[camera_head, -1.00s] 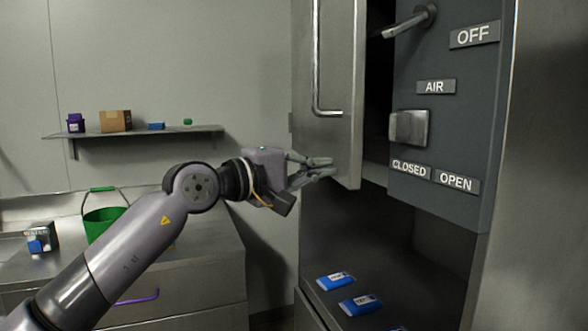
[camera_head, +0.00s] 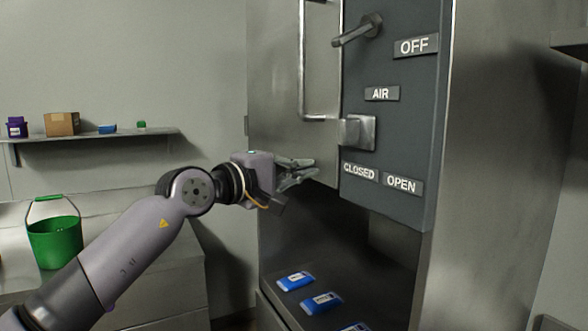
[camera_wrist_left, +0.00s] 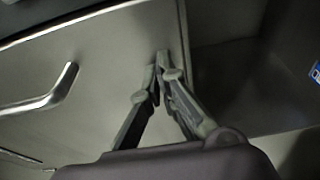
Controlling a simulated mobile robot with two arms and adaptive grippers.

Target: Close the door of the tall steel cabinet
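The tall steel cabinet (camera_head: 505,150) stands at the right of the head view. Its door (camera_head: 275,75), with a long bar handle (camera_head: 303,60), is hinged at the left and now looks nearly flush with the dark control panel. My left gripper (camera_head: 312,172) is at the door's lower right corner; its fingertips look close together, with no object between them. In the left wrist view the fingers (camera_wrist_left: 165,75) lie over the door's lower edge, and the handle (camera_wrist_left: 45,95) is to their left. Whether they touch the door is hard to tell. My right gripper is not in view.
The control panel (camera_head: 395,120) has a lever (camera_head: 358,32), a square latch block (camera_head: 357,133) and labels. The open lower bay holds several blue packs (camera_head: 295,280). At left are a green bucket (camera_head: 55,242) on a counter and a wall shelf (camera_head: 95,135).

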